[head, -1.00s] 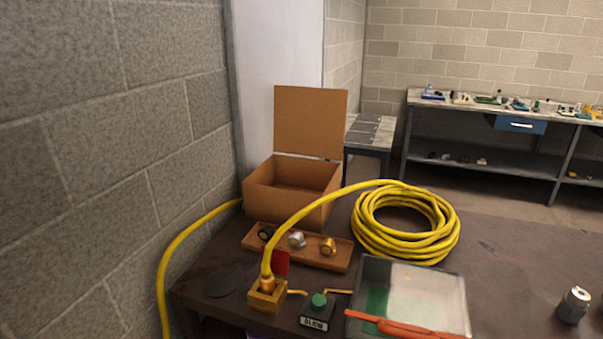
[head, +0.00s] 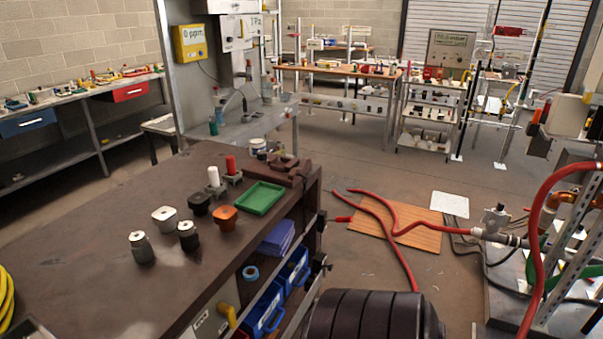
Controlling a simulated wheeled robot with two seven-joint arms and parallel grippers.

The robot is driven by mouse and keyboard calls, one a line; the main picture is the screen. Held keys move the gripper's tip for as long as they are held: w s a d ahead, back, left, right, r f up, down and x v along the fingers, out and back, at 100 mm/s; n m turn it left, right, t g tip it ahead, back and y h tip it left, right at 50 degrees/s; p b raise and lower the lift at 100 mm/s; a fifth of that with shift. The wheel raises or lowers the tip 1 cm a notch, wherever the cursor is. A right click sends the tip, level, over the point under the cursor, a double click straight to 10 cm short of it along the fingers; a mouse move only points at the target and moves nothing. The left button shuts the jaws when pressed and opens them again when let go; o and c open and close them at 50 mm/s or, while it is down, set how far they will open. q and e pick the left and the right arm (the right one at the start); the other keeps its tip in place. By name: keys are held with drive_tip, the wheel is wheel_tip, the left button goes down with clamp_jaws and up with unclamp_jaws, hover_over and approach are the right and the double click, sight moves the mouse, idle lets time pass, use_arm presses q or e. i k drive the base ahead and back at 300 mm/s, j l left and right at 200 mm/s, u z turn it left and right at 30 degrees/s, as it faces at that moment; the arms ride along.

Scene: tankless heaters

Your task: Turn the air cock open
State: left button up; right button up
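I cannot pick out the air cock for certain. A yellow bent part (head: 231,313) shows on the near side of the dark workbench (head: 95,245), low at the bottom; I cannot tell whether it is a cock handle. A red hose (head: 405,228) on the floor runs to a metal fitting (head: 480,232) at the right. The edge of a coiled yellow hose (head: 6,298) shows at the far left. Neither of my grippers is in view.
The bench holds several small canisters, an orange pot (head: 223,217) and a green tray (head: 259,198). Blue bins (head: 265,312) sit below. A metal frame (head: 560,255) with hoses stands at the right. The floor beyond the wooden board (head: 397,222) is mostly open.

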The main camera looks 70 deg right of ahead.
sight(232, 318)
drive_tip(key=z, duration=1.65)
